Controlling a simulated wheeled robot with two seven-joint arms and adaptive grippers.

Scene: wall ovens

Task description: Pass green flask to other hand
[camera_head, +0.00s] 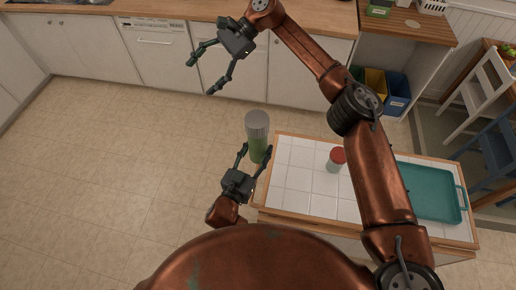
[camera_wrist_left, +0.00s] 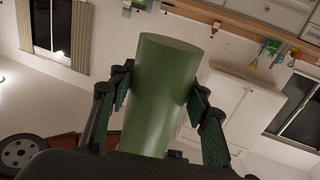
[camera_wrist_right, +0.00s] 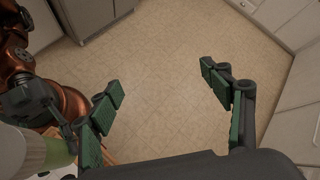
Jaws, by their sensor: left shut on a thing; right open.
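The green flask (camera_head: 258,150) has a grey lid and stands roughly upright. My left gripper (camera_head: 254,160) is shut around its lower part, beside the left edge of the tiled table. In the left wrist view the flask's green body (camera_wrist_left: 162,90) sits between the two fingers (camera_wrist_left: 160,95). My right gripper (camera_head: 203,74) is open and empty, up and to the left of the flask, over the floor near the cabinets. In the right wrist view the open fingers (camera_wrist_right: 163,95) have only floor between them, and the flask (camera_wrist_right: 55,152) shows at the lower left, outside them.
The white-tiled table (camera_head: 300,185) holds a jar with a red lid (camera_head: 336,160) and a teal tray (camera_head: 428,192). A counter with white cabinets (camera_head: 85,48) runs along the back. Colored bins (camera_head: 396,92) stand at the back right. The floor at left is clear.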

